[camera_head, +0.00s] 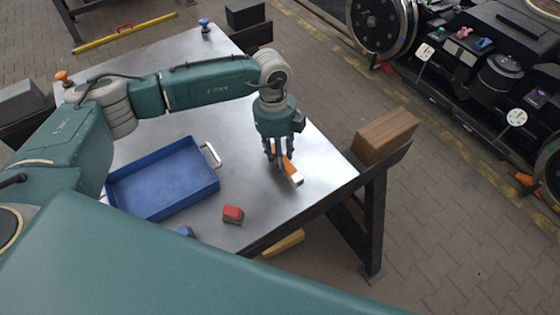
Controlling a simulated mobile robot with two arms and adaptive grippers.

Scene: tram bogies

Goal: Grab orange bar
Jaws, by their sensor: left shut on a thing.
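The orange bar (292,171) is near the right edge of the metal table, with a pale end face toward the front. My left gripper (281,160) points down over it and is shut on it; the fingers hide part of the bar. I cannot tell whether the bar touches the table or is slightly above it. My right gripper is not in view.
A blue tray (113,190) with a metal handle stands on the table (235,175), left of the gripper. A red block (233,214) lies near the front edge. A wooden block (386,135) sits beyond the right edge. A bogie with wheels (383,22) stands at right.

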